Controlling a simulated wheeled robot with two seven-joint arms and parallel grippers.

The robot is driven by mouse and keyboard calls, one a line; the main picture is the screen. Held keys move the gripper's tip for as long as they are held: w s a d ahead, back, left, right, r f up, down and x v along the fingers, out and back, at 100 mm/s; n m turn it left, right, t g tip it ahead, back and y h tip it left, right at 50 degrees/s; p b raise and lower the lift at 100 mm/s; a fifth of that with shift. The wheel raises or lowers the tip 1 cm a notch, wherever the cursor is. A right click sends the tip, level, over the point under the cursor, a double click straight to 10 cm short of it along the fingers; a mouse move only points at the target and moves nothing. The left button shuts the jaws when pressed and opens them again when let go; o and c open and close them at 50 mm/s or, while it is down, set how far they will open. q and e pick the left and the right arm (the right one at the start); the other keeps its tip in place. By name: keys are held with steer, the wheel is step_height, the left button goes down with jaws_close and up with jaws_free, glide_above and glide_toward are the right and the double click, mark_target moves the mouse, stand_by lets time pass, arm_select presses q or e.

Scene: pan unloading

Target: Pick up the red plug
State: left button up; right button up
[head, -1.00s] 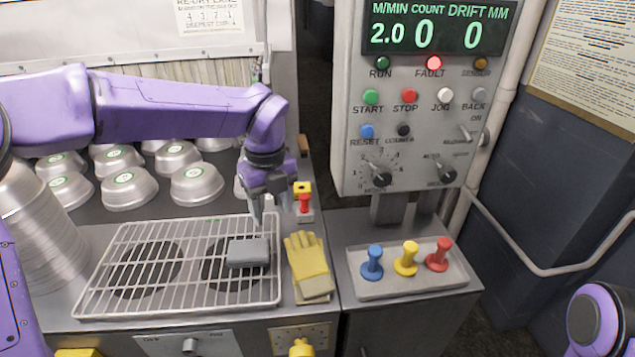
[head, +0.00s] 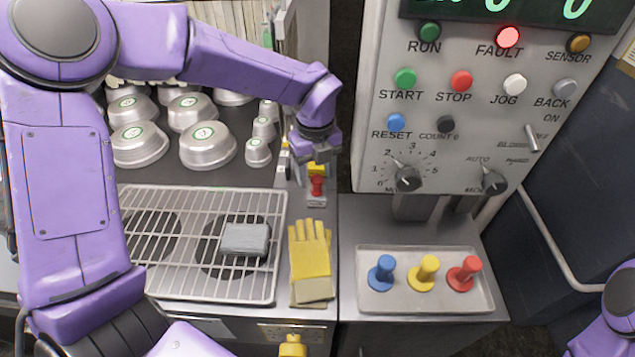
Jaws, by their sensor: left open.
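My left gripper (head: 312,168) is open and points down at the back of the counter, above and behind a small red and yellow fixture (head: 317,186). It is well to the left of and behind the red plug, with nothing seen between its fingers. The fingertips are partly hard to make out. My right gripper is out of view; only part of my right arm shows at the right edge.
A control panel (head: 470,140) with buttons and knobs stands behind the tray. Yellow gloves (head: 311,262) lie left of the tray, by a wire rack (head: 170,287) holding a grey block (head: 245,239). Several metal pans (head: 207,147) stand at the back left.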

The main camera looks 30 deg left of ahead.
mark_target(317, 178)
arm_select(q)
steer(key=f, duration=0.3)
steer(key=shift+d+p, duration=0.2)
steer(key=shift+p, duration=0.2)
steer(key=shift+f, duration=0.4)
jaws_close()
